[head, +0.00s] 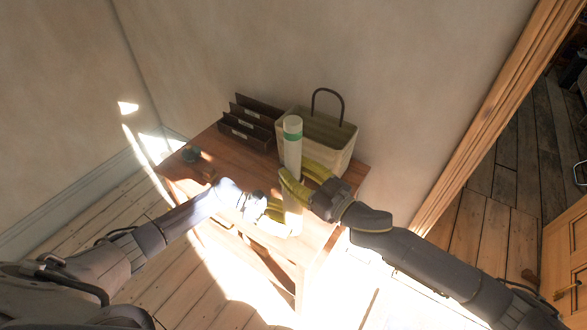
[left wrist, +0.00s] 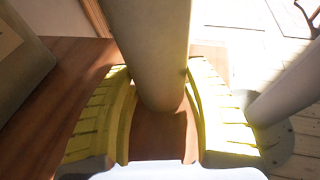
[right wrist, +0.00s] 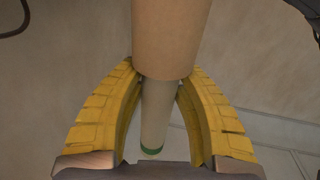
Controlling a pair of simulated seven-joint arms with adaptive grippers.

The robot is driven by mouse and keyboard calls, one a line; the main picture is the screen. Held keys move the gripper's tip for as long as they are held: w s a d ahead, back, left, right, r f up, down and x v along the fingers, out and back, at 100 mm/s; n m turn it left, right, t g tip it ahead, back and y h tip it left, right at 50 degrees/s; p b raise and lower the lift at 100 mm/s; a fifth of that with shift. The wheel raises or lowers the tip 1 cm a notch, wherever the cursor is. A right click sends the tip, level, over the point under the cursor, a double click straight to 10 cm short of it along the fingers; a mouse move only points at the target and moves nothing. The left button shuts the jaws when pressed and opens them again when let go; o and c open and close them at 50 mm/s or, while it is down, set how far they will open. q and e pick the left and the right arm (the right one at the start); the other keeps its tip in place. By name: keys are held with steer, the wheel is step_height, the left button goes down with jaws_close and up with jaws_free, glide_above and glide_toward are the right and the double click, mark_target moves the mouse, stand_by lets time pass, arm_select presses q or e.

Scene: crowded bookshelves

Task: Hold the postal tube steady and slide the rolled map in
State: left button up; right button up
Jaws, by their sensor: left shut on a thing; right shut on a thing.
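The rolled map (head: 292,145), a cream roll with a green band near its top, stands upright in the head view. My right gripper (head: 293,170) is shut on it from the right. The right wrist view shows the map (right wrist: 157,115) in line with the wider tan postal tube (right wrist: 172,35), with the tube's rim across it. How deep the map sits is hidden. My left gripper (head: 286,210) is shut on the tube (head: 293,212) below, from the left. The left wrist view shows the tube (left wrist: 155,45) between the yellow fingers, above the table.
A small wooden table (head: 225,170) is below. At its back are a dark slotted organizer (head: 249,125) and a pale basket (head: 338,135) with a dark handle, close behind the map. A small dark object (head: 191,154) sits at the table's left. The table's left part is mostly clear.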

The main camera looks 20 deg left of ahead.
steer(key=o, duration=1.2)
steer(key=shift+o, duration=0.2)
arm_select(q)
steer(key=shift+c, duration=0.2)
arm_select(e)
steer(key=shift+d+f, duration=0.1)
steer(key=v, duration=1.2)
arm_select(q)
steer(key=o, duration=1)
steer(key=shift+c, duration=0.2)
